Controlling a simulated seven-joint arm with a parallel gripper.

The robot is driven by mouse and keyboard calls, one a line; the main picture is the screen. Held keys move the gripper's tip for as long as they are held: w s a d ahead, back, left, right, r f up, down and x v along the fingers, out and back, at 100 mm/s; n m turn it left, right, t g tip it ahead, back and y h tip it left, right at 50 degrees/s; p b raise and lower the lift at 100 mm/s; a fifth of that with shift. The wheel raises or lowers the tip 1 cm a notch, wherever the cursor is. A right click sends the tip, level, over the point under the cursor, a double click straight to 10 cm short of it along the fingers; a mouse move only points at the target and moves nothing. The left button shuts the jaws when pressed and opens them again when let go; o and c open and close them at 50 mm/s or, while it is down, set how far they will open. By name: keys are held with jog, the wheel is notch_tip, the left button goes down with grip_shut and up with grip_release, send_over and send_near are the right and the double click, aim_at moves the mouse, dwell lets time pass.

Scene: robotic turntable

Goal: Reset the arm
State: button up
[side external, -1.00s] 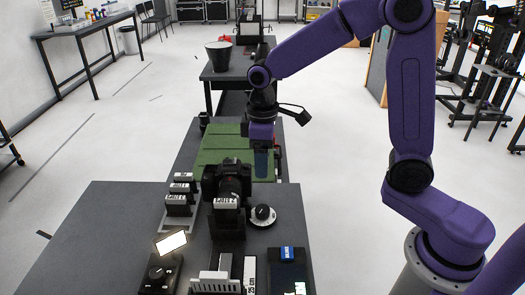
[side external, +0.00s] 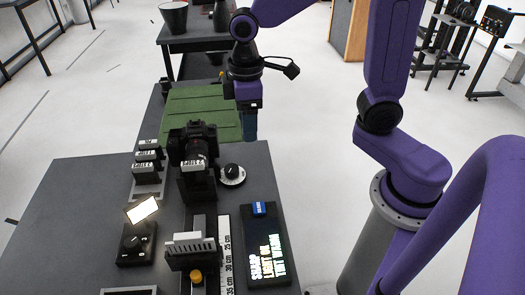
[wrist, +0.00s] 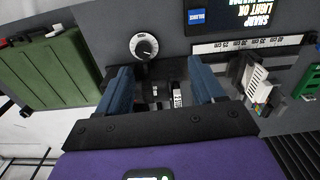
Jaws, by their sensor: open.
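My gripper (side external: 250,128) hangs fingers down in the side external view, just right of the green mat's edge and behind the dial. Its blue fingers are empty. In the wrist view my gripper (wrist: 162,86) shows two blue fingers spread wide with nothing held between them. The black camera (side external: 192,148) stands left of and nearer than my gripper. The round dial (side external: 232,175) sits on the dark table, right of the camera; it also shows in the wrist view (wrist: 144,46) beyond the fingers.
The green mat (side external: 190,104) lies behind the camera. A rail with a scale (side external: 225,255) and a lit text display (side external: 265,250) are in front. Labelled blocks (side external: 149,155) and a glowing panel (side external: 143,209) stand at left.

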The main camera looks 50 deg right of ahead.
jog(key=s+d+n, duration=0.1)
jog(key=s+d, duration=0.2)
jog(key=s, duration=0.6)
jog(key=s+d+f+n, duration=0.1)
jog(key=s+d+n, duration=0.1)
jog(key=s, duration=0.7)
jog(key=shift+s+d, duration=0.25)
jog(key=shift+d, duration=0.15)
jog(key=shift+f, duration=0.1)
jog(key=shift+c, duration=0.4)
dwell(1.5)
